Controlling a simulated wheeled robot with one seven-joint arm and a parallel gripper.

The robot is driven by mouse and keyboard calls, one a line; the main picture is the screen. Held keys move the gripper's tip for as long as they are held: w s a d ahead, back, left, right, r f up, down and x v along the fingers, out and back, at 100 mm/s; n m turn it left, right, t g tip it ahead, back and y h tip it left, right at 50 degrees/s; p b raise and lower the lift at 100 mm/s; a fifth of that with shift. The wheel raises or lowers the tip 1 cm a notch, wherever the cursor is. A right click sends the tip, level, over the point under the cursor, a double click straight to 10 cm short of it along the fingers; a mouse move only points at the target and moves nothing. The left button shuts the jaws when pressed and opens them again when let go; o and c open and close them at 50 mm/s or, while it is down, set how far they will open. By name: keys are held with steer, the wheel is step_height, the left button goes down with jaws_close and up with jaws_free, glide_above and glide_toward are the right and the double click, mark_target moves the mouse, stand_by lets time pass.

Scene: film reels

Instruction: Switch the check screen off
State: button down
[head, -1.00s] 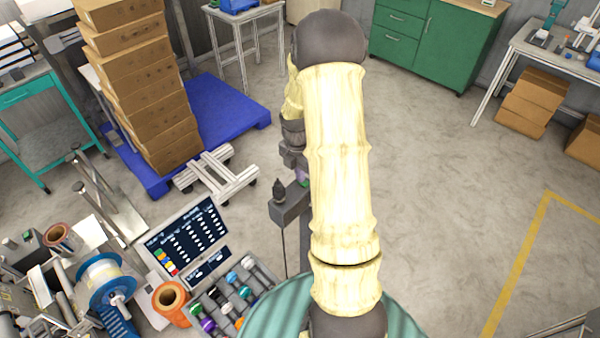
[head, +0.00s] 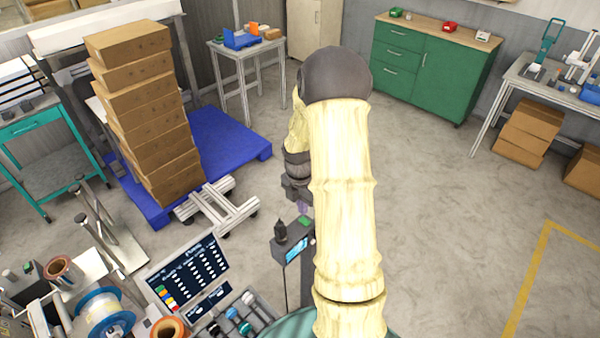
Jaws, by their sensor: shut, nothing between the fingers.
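A small grey control box (head: 282,242) stands on a post left of my arm. It has a black knob (head: 280,229), a green button (head: 305,221) on top and a lit cyan display (head: 297,249) on its face. A larger lit dark screen (head: 190,272) with rows of white marks stands at lower left. I cannot tell which of the two is the check screen. My gripper (head: 303,208) points down, shut and empty, just above the box near the green button. My arm hides the box's right side, and I cannot tell whether the fingertips touch it.
Film reels (head: 104,314) and several rolls crowd the bench at lower left. A blue pallet (head: 225,135) with stacked cartons (head: 150,110) and a low grey wheeled frame (head: 222,208) stand behind. The floor on the right is clear.

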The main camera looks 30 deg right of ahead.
steer(key=shift+w+r+b, duration=0.25)
steer(key=shift+r+b, duration=0.15)
steer(key=shift+r, duration=0.1)
step_height(320, 180, up, 10)
steer(key=w+b, duration=0.1)
steer(key=b, duration=0.2)
steer(key=shift+a+f, duration=0.25)
steer(key=shift+w+f+b, duration=0.15)
steer(key=shift+b, duration=0.15)
